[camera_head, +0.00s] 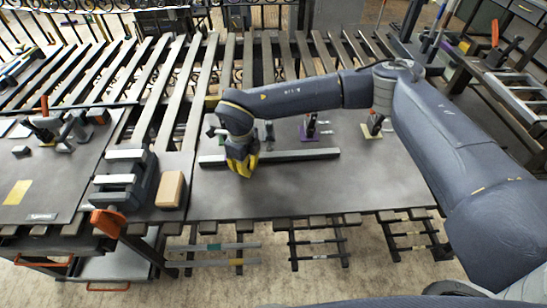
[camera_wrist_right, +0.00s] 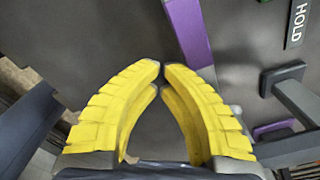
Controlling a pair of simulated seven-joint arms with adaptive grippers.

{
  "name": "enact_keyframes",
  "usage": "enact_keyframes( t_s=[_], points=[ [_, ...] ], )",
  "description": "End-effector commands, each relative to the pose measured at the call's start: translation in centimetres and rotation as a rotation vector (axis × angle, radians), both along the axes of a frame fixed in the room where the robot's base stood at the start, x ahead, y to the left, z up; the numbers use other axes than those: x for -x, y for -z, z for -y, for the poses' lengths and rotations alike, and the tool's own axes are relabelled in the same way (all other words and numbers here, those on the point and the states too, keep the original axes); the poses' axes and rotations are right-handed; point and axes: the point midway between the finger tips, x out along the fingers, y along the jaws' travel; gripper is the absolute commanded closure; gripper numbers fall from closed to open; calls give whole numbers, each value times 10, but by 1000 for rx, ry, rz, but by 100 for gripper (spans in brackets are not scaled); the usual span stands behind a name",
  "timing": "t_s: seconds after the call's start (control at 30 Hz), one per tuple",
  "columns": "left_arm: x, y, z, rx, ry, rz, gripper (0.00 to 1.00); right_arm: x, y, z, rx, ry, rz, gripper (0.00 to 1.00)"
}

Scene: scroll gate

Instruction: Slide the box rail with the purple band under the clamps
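A long straight rail (camera_head: 290,155) with a pale top lies left to right on the dark table. In the right wrist view a purple strip (camera_wrist_right: 190,30) runs down to the right finger, which hides part of it; it looks like the rail's band. My right gripper (camera_head: 241,172) is at the left part of the rail, on its near side. Its yellow fingertips (camera_wrist_right: 162,68) are almost together with nothing visible between them. Clamps stand behind the rail, one with a purple base (camera_head: 310,132). A dark clamp (camera_wrist_right: 290,95) shows in the wrist view. My left gripper is out of view.
A HOLD label (camera_wrist_right: 298,22) lies beside the clamp. A tan block (camera_head: 171,189) and a grey stepped holder (camera_head: 125,180) stand to the left. The near table area (camera_head: 310,190) is clear.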

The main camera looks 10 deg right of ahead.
Motion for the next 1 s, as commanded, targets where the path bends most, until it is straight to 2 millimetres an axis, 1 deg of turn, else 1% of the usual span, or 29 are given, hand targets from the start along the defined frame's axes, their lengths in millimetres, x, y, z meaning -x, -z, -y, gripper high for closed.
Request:
enact_keyframes(
  t_s=[1.0],
  points=[
    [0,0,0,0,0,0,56,-17,0,2,0,1,0,100]
  ],
)
